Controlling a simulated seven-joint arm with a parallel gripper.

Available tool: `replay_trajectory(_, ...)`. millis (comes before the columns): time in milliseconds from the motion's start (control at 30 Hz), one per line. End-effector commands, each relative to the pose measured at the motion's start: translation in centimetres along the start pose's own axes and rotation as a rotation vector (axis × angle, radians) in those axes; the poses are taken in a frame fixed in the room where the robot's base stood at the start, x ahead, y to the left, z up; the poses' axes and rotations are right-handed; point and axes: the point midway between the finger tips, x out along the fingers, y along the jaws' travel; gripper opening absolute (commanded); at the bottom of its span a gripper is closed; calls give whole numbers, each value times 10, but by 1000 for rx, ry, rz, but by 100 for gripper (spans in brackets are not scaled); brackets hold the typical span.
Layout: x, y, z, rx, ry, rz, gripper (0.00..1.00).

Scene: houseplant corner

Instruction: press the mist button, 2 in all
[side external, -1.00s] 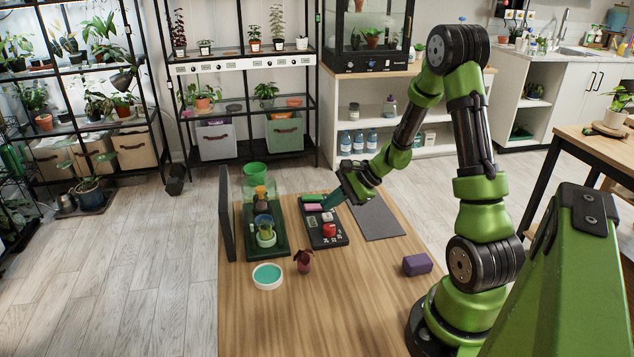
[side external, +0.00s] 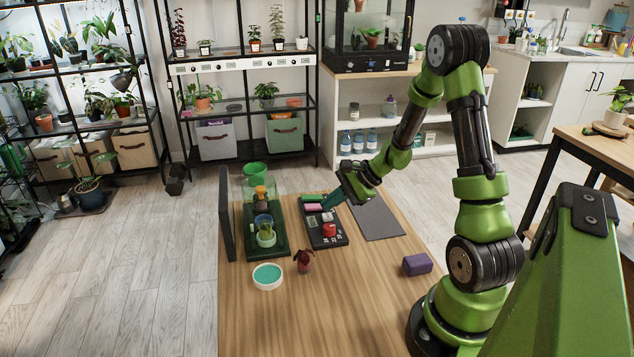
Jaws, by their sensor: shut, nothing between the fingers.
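A black control panel (side external: 319,239) lies on the wooden table. It carries a red button (side external: 329,230), a pink block or key (side external: 313,207), a green one (side external: 313,198) and small pale keys. I cannot read any labels, so I cannot tell which is the mist button. I cannot tell whether the fingertips touch a key.
A dark green tray (side external: 280,252) with a glass vessel (side external: 264,228) stands left of the panel. A grey mat (side external: 380,220) lies right. A teal-topped dish (side external: 267,275), small dark red plant (side external: 304,260) and purple block (side external: 417,264) are nearer. A dark upright board (side external: 227,215) edges the left.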

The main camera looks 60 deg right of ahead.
Motion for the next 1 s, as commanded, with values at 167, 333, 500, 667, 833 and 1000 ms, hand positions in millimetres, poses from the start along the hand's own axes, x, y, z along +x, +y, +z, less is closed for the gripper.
replay_trajectory(167,2,2,-2,0,0,1,0)
replay_trajectory(333,6,4,-4,1,0,1,0)
replay_trajectory(500,6,4,-4,0,0,0,0)
replay_trajectory(667,6,4,-5,0,0,0,0)
replay_trajectory(833,7,5,-5,0,0,0,0)
replay_trajectory(1000,8,6,-6,0,0,0,0)
